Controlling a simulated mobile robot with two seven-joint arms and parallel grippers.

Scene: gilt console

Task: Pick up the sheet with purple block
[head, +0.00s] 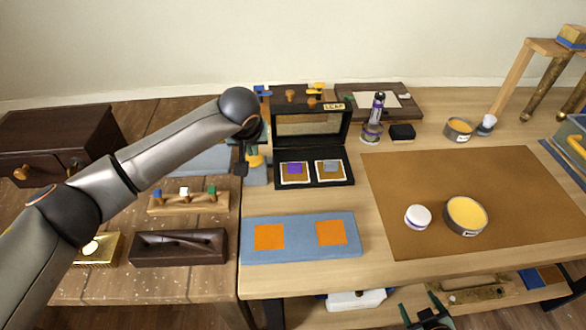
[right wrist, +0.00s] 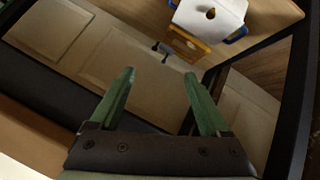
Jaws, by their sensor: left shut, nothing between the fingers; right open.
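The sheet with the purple block (head: 294,169) is a small white square with a purple square on it. It lies in the left part of the open black case (head: 315,181) in the head view. A similar white sheet with a grey square (head: 330,168) lies to its right. My left gripper (head: 243,168) points down just left of the case, apart from the sheet. It is shut and empty, and its fingertips are partly hard to make out. My right gripper (head: 428,312) is low at the front edge of the table. In the right wrist view its green fingers (right wrist: 160,88) are open and empty.
A blue mat (head: 285,246) with two orange squares lies in front of the case. A brown mat (head: 410,180) at right holds a white-lidded jar (head: 418,216) and a yellow-filled tin (head: 466,215). A purple bottle (head: 375,115) stands behind. The case lid (head: 311,126) stands raised.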

